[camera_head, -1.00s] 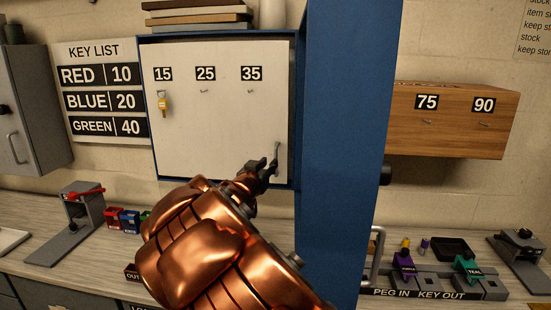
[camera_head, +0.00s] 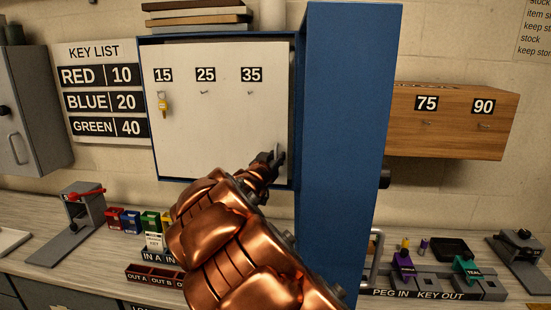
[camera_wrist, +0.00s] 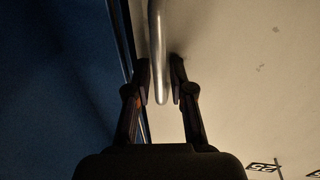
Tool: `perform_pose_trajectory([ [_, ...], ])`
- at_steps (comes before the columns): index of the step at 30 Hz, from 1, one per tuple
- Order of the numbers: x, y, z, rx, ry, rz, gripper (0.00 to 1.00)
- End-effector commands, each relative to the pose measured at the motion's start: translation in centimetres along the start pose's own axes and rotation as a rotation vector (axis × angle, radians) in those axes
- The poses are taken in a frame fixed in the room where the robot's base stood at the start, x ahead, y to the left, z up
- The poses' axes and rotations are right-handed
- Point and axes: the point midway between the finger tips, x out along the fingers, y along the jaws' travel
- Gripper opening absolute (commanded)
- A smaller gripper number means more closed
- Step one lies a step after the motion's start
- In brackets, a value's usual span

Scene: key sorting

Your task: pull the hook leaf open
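The hook leaf (camera_head: 215,140) is a white panel in the blue cabinet, with hooks labelled 15, 25 and 35. It looks flush in its frame. A yellow-tagged key (camera_head: 163,104) hangs on hook 15. The leaf's metal bar handle (camera_head: 278,149) is near its lower right edge; it also shows in the wrist view (camera_wrist: 157,50). My gripper (camera_head: 273,158) is at this handle. In the wrist view my gripper (camera_wrist: 160,68) has one finger on each side of the bar, apart, with a visible gap at least on the right.
The blue cabinet door (camera_head: 345,150) stands swung out just right of my gripper. A wooden box (camera_head: 450,140) with hooks 75 and 90 is beyond it. The counter below holds a red-levered device (camera_head: 82,215), coloured boxes (camera_head: 130,222) and a peg rack (camera_head: 435,282).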

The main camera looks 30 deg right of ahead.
Motion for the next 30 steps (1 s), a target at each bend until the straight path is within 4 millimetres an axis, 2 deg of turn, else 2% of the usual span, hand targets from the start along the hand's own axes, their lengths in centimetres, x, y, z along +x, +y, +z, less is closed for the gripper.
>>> perform_pose_trajectory([
  [3, -0.01, 0.0, 0.0, 0.0, 0.0, 0.0, 0.22],
  [10, -0.02, -0.01, -0.01, 0.0, 0.0, 0.0, 0.0],
  [30, -0.04, 0.07, -0.11, 0.0, 0.0, 0.007, 0.0],
])
